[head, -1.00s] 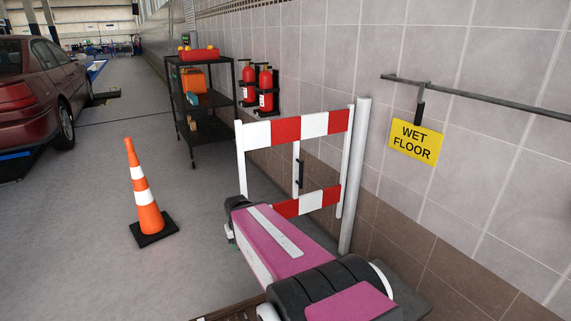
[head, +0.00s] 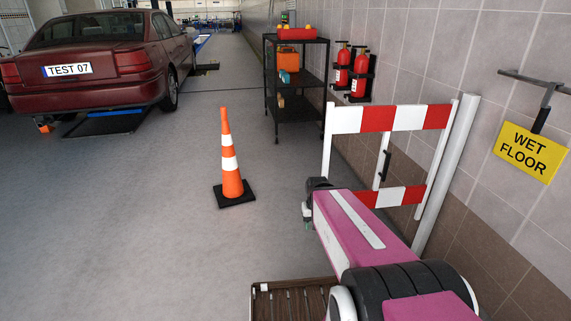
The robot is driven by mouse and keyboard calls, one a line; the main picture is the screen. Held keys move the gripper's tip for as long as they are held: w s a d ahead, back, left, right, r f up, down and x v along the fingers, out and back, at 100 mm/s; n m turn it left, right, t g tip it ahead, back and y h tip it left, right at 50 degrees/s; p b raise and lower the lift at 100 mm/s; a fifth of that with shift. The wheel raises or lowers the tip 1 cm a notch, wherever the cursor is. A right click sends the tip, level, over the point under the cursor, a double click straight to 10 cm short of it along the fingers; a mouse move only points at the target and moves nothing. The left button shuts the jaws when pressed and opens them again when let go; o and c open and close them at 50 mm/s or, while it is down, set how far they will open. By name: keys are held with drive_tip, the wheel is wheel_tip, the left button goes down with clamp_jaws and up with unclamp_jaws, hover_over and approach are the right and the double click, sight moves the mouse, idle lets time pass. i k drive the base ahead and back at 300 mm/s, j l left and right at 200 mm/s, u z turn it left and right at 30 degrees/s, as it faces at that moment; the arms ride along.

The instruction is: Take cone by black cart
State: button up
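An orange traffic cone (head: 230,172) with white bands and a black square base stands upright on the grey floor, left of my arm. The black cart (head: 297,83) stands behind it to the right, along the tiled wall, with shelves holding a red tray (head: 297,34), an orange box and smaller items. My gripper (head: 307,217) shows only in part at the far end of my pink arm, to the right of the cone and apart from it. Its fingers are too small and hidden to tell whether they are open.
A red-and-white barrier (head: 392,118) and a pale post stand right, by the wall. Fire extinguishers (head: 360,72) hang behind. A yellow WET FLOOR sign (head: 530,152) hangs at the right. A dark red car (head: 98,60) stands at the left. A brown slatted surface (head: 290,300) lies at the bottom. The floor around the cone is clear.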

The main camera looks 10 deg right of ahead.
sight(234, 190)
drive_tip(key=i+j, duration=0.1)
drive_tip(key=i, duration=0.35)
drive_tip(key=i+j+z, duration=0.1)
drive_tip(key=i, duration=0.35)
drive_tip(key=i+j, duration=0.15)
drive_tip(key=i, duration=0.3)
drive_tip(key=i+j+z, duration=0.1)
drive_tip(key=i, duration=0.3)
drive_tip(key=i+j+z, duration=0.1)
drive_tip(key=i, duration=0.35)
drive_tip(key=j, duration=0.15)
